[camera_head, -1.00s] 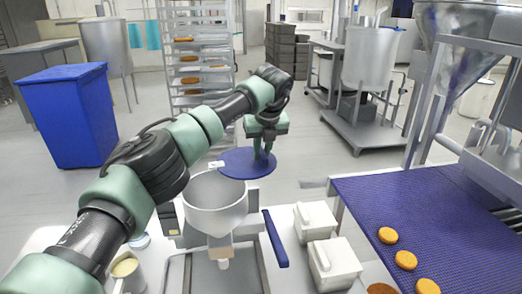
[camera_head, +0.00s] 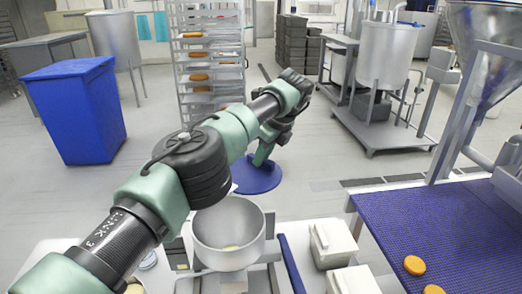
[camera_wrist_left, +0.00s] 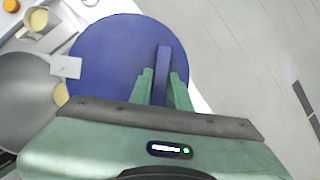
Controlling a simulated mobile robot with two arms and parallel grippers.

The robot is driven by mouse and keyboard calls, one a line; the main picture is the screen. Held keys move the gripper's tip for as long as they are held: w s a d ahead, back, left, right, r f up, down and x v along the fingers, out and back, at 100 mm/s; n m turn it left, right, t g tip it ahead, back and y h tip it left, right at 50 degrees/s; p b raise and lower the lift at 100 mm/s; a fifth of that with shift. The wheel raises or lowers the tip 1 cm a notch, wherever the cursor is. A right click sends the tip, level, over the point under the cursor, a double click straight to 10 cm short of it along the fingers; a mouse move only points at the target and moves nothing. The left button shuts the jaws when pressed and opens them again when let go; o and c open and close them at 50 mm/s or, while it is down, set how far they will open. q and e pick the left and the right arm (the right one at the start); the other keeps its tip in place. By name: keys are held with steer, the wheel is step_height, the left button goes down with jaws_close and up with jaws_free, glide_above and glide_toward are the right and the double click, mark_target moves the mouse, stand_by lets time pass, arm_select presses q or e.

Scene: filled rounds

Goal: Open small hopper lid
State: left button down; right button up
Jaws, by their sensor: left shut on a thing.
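The small hopper (camera_head: 229,235) is a grey metal bowl with its mouth uncovered and a little yellowish stuff inside. It also shows at the left of the left wrist view (camera_wrist_left: 28,100). Its lid, a round blue disc (camera_head: 256,180), stands open behind the hopper's rim. In the left wrist view the lid (camera_wrist_left: 105,55) has a blue bar handle (camera_wrist_left: 163,65) and a pale tab at its edge by the hopper. My left gripper (camera_head: 261,158) is shut on this handle; its green fingers (camera_wrist_left: 160,85) lie on both sides. My right gripper is not in view.
White boxes (camera_head: 333,243) stand to the right of the hopper. A blue conveyor belt (camera_head: 440,225) with round patties (camera_head: 414,265) is farther right. A blue bin (camera_head: 75,110) and a tray rack (camera_head: 208,60) stand behind. The floor behind the lid is clear.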

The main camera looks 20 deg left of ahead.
arm_select(q)
steer(key=shift+w+a+r, duration=0.1)
steer(key=shift+a, duration=0.05)
stand_by(0.3)
steer(key=c, duration=1.3)
jaws_free()
steer(key=v, duration=0.2)
steer(key=shift+d+r+b, duration=0.2)
steer(key=shift+b, duration=0.15)
steer(key=p+v, duration=0.2)
steer(key=v, duration=0.3)
steer(key=shift+r+p, duration=0.15)
steer(key=shift+p, duration=0.15)
